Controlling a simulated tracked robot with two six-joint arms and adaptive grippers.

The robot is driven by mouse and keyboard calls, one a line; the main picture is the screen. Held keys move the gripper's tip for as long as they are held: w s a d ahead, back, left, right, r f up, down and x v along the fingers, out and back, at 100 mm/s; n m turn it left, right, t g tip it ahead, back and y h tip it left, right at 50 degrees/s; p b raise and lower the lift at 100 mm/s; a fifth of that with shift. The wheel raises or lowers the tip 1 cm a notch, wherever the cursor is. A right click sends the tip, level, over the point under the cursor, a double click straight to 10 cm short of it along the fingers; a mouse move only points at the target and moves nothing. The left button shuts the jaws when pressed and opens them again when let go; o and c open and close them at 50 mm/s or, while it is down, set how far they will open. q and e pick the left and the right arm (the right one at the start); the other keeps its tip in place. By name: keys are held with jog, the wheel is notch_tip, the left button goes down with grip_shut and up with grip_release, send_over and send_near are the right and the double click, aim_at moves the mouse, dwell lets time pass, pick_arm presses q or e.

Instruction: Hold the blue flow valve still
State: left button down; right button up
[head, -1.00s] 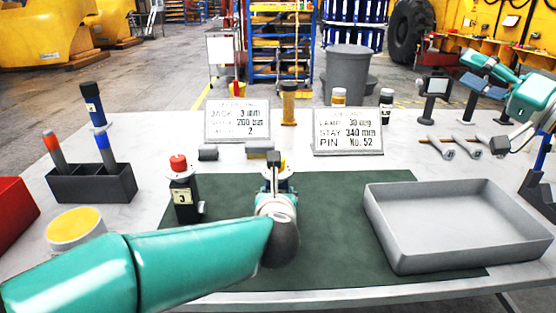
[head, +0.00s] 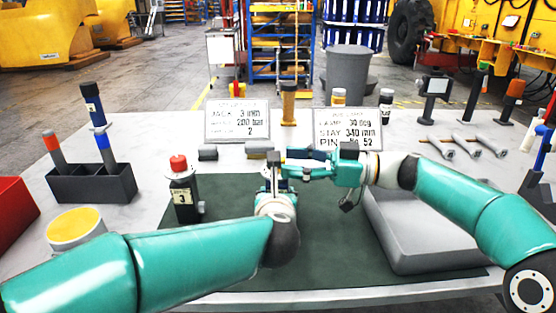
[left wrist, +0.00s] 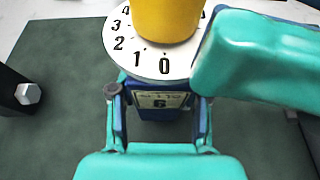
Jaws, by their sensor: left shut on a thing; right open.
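The blue flow valve (left wrist: 158,112) stands upright on the green mat in the left wrist view. It has a label, a white dial (left wrist: 148,56) with black numbers and a yellow knob (left wrist: 165,16) on top. My left gripper (left wrist: 160,100) is shut on its blue body, with one finger on each side. In the head view my left gripper (head: 277,184) and wrist hide most of the valve. My right gripper (head: 296,163) is open at the height of the knob. Its teal part covers the dial's right edge in the left wrist view; I cannot tell whether it touches the knob.
A black unit with a red knob (head: 184,190) stands left of my left gripper. A grey tray (head: 430,255) lies under my right arm. Two sign boards (head: 238,121) stand behind. A dark holder (head: 92,184) and a yellow-topped round container (head: 75,227) are at left.

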jog(key=shift+x, duration=1.75)
grip_shut()
jog(key=shift+w+g, duration=0.1)
jog(key=shift+g, duration=0.2)
jog(key=n+g, duration=0.1)
jog(key=g, duration=0.1)
jog(key=shift+w+n+g, duration=0.1)
jog(key=shift+n+g, duration=0.2)
jog(key=shift+n, duration=0.1)
jog(key=shift+n+g, duration=0.5)
jog(key=shift+g, duration=0.3)
